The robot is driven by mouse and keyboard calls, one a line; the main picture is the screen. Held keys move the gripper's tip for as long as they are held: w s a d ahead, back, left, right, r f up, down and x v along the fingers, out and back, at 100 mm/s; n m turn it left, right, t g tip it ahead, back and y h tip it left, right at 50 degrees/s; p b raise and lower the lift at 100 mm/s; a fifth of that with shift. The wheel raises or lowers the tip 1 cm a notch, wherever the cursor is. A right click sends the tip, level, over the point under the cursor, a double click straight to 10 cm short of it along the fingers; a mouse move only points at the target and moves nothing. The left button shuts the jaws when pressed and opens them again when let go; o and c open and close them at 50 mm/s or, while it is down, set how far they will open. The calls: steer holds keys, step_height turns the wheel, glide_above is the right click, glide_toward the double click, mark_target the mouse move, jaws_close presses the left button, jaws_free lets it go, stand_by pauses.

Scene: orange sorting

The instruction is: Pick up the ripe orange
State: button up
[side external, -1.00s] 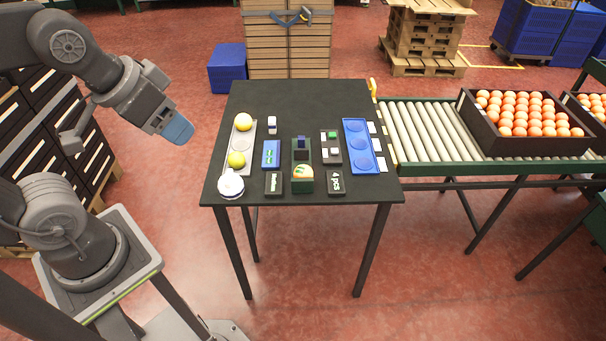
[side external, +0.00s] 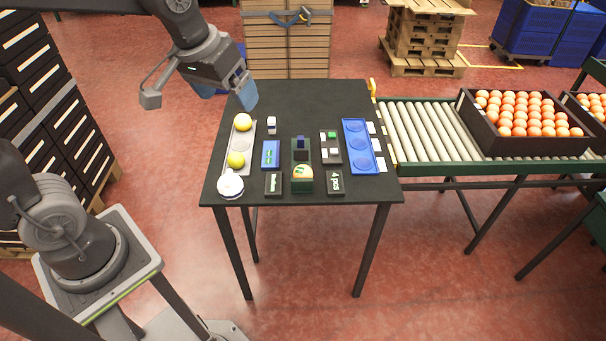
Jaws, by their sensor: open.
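Two round fruits sit in a light grey tray (side external: 241,146) on the left side of the black table. The far one is a yellow-orange fruit (side external: 242,122). The near one is a yellow-green fruit (side external: 236,160). A bare round hollow lies between them. My gripper (side external: 228,92) is open and empty, with blue fingertips. In the picture it is just above and left of the far fruit, over the table's back left corner and apart from the fruit. Its exact height is hard to tell.
On the table (side external: 300,95) are a white round object (side external: 230,185), a blue device (side external: 271,154), a dark device with a dial (side external: 302,178), a button box (side external: 331,148) and a blue tray (side external: 361,146) with round hollows. A roller conveyor (side external: 430,130) carries an orange crate (side external: 490,138). The table's back is clear.

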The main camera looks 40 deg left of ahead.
steer(key=w+f+n+g, duration=0.2)
steer(key=w+f, duration=0.3)
steer(key=w, duration=0.4)
steer(key=n+g, duration=0.2)
steer(key=n, duration=0.1)
glide_toward(303, 168)
step_height(303, 168, down, 6)
steer(key=shift+s+f, duration=0.1)
steer(key=shift+s, duration=0.05)
steer(key=shift+f, duration=2.95)
steer(key=c, duration=1)
steer(key=shift+c, duration=0.2)
steer(key=shift+r, duration=0.15)
